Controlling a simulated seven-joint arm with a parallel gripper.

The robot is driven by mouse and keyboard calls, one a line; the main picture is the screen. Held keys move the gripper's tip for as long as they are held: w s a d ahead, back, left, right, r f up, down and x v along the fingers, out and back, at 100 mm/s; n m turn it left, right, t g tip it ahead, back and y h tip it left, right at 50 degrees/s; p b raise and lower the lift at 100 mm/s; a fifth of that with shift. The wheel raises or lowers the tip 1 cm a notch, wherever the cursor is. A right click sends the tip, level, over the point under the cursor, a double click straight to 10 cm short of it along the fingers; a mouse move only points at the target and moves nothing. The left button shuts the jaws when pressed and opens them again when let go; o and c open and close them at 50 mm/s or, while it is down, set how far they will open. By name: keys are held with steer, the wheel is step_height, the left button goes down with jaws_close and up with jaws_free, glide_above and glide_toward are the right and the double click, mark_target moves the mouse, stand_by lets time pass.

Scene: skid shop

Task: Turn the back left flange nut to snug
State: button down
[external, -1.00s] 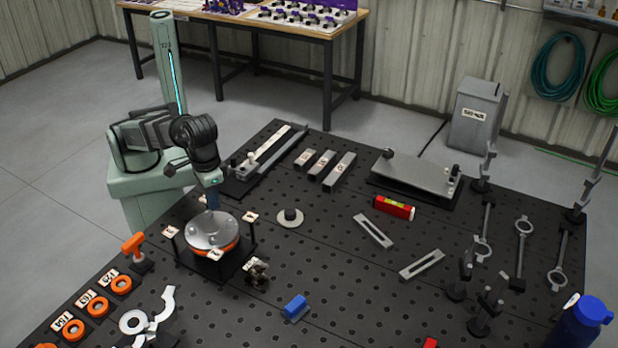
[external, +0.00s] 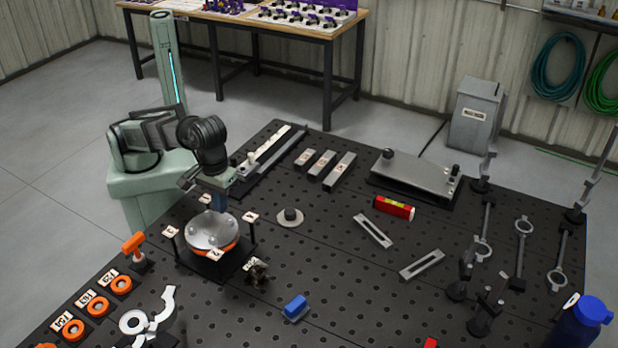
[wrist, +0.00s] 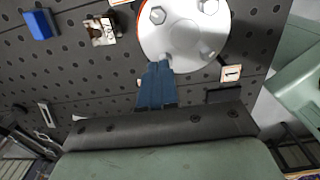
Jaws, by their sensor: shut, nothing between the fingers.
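The round silver flange (external: 213,232) sits above an orange ring on a low black stand; it also fills the upper middle of the wrist view (wrist: 180,38). Three hex nuts show clearly on its face: one at upper left (wrist: 158,15), one at the top right (wrist: 208,6) and one at lower right (wrist: 206,50). Another nut lies partly hidden at the tips of my gripper (wrist: 161,66). My gripper (external: 217,208) points down at the flange's back edge, its blue fingers together and empty. I cannot tell whether the fingertips touch that nut.
Small label cards stand around the flange, one at the right (external: 250,217). A dark knobbed disc (external: 290,217), a brown part (external: 258,273) and a blue block (external: 295,307) lie nearby. An orange-handled tool (external: 134,246) stands left. The table's middle has free room.

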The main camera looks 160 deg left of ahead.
mark_target(223, 231)
steer(key=shift+f, duration=3.4)
steer(key=shift+s+d, duration=0.15)
steer(key=shift+s, duration=0.2)
steer(key=shift+w+d, duration=0.15)
steer(key=shift+w+d+r, duration=0.1)
steer(key=shift+w+d, duration=0.05)
steer(key=shift+r, duration=2.95)
steer(key=shift+w+d, duration=0.1)
